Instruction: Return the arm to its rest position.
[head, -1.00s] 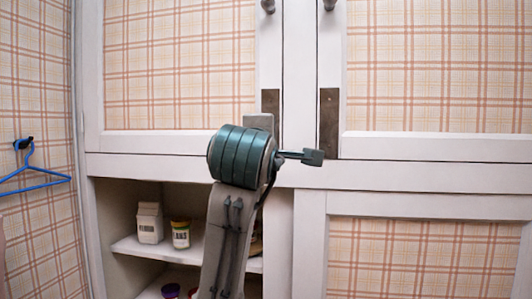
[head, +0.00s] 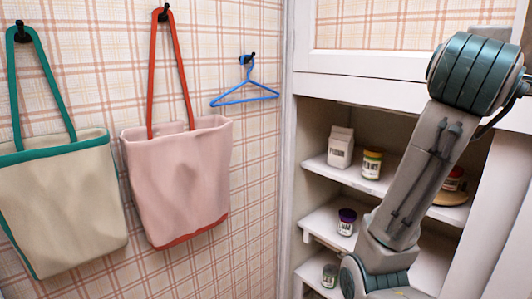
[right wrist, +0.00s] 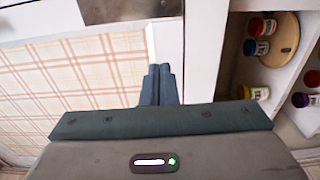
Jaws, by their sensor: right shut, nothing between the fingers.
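My right arm (head: 425,180) rises from the bottom right in the head view, bent at a teal joint (head: 475,72) in front of the white cabinet. Its gripper is outside the head view, past the right edge. In the right wrist view my right gripper (right wrist: 159,72) has its two teal fingers together with nothing between them. White cabinet woodwork and a plaid panel lie beyond the fingertips. My left arm and gripper do not show.
An open cabinet (head: 312,105) holds a white carton (head: 340,148), jars and a round wooden board (right wrist: 285,42). On the plaid wall hang a cream bag (head: 60,210), a pink bag (head: 178,180) and a blue hanger (head: 245,92).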

